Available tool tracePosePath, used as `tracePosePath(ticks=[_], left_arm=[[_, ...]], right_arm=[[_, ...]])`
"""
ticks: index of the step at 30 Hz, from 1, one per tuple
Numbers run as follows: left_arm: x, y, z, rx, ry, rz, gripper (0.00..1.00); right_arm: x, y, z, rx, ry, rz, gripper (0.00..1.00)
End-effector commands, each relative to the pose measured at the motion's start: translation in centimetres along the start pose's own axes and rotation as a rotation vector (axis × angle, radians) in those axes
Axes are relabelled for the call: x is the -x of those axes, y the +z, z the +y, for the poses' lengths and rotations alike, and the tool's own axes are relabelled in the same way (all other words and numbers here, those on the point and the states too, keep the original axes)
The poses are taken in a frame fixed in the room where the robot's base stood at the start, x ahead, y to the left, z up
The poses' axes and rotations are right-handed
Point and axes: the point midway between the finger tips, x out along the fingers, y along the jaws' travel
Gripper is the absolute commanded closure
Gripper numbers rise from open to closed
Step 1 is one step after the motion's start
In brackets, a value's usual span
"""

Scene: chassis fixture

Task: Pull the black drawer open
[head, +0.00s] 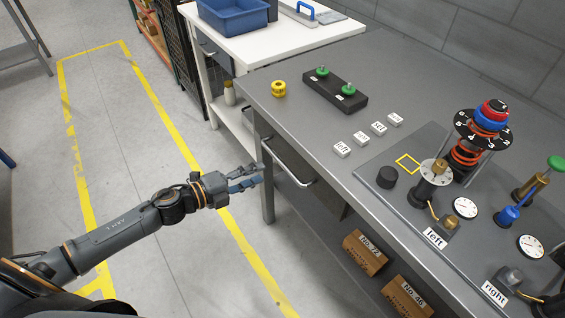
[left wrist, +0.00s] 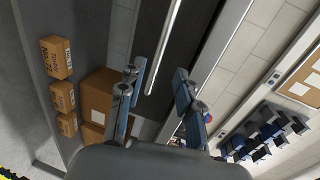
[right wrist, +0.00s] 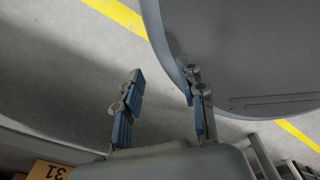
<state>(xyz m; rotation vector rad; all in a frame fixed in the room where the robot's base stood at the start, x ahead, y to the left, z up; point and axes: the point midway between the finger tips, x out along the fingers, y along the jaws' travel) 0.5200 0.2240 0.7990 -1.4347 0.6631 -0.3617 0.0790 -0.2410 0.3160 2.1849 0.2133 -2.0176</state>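The black drawer (head: 328,196) sits under the front edge of the grey workbench (head: 235,88) and looks shut. Its long silver bar handle (head: 288,164) runs along the front. My left gripper (head: 260,174) is open and empty, just in front of the handle in the head view. In the left wrist view, the handle (left wrist: 166,42) runs lengthwise down the dark drawer front (left wrist: 192,45), between the two open fingers (left wrist: 158,75) in the picture. I cannot tell the remaining gap. My right gripper (right wrist: 163,75) is open and empty over the floor and does not show in the head view.
Cardboard boxes (head: 364,254) stand on the shelf below the drawer. A white table (head: 280,42) stands behind. The yellow-marked floor (head: 150,150) at left is clear.

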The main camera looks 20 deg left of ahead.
Motion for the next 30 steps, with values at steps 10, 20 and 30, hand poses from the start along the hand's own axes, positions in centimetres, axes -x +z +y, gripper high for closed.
tracePosePath(ticks=[10, 20, 30], left_arm=[[-6.4, 0.0, -0.3, 0.001, -0.003, 0.000, 0.66], [-9.4, 0.0, 0.0, 0.001, 0.000, -0.001, 0.66], [-9.4, 0.0, 0.0, 0.001, 0.001, -0.001, 0.80]], right_arm=[[0.9, -0.9, 0.1, 0.001, 0.001, 0.013, 0.60], [1.0, -1.1, -0.7, 0.000, -0.009, 0.016, 0.60], [0.9, -1.1, -0.9, 0.000, -0.011, 0.016, 0.60]])
